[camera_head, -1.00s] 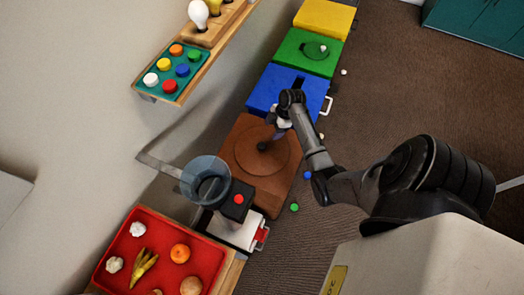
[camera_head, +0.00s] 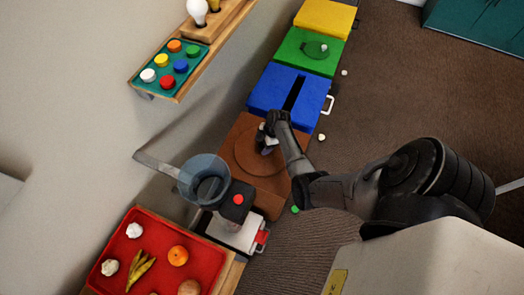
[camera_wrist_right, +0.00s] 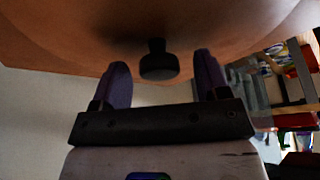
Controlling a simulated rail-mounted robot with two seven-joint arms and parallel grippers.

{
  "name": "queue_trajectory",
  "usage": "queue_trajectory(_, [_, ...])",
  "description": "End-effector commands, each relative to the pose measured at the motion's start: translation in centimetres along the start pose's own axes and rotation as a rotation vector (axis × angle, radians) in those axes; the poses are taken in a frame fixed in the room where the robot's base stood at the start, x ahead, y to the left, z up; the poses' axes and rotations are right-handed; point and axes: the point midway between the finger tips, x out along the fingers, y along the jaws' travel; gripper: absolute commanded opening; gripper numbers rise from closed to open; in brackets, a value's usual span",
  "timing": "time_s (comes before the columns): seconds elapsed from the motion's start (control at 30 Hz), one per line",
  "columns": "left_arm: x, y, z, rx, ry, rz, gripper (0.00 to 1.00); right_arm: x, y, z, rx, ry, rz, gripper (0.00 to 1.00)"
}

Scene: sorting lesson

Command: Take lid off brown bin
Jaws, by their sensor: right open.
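The brown bin (camera_head: 278,192) stands in a row of coloured bins, with its round brown lid (camera_head: 246,150) on top. In the right wrist view the lid (camera_wrist_right: 165,28) fills the top of the picture, and its dark knob (camera_wrist_right: 158,62) shows between the two finger tips. My right gripper (camera_head: 264,149) is over the lid in the head view and hides the knob there. In the wrist view the right gripper (camera_wrist_right: 160,80) is open, one purple finger on each side of the knob, with gaps to both. My left gripper is not in view.
A blue bin (camera_head: 262,92) with a slot, a green bin (camera_head: 292,50) and a yellow bin (camera_head: 325,16) continue the row. A clear bowl-like container (camera_head: 204,168) and a black box with a red button (camera_head: 237,205) stand close by. A red tray (camera_head: 205,262) holds food.

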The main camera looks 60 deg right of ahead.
Motion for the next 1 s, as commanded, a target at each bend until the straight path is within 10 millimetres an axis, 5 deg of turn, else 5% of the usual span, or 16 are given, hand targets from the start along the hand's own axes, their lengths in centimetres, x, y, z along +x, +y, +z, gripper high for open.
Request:
queue_trajectory(0.4, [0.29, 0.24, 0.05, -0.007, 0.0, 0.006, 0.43, 1.02, -0.01, -0.01, 0.001, 0.0, 0.001, 0.67])
queue_trajectory(1.0, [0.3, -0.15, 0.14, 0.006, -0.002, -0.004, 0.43, 0.97, 0.02, -0.01, 0.0, 0.0, 0.002, 0.12])
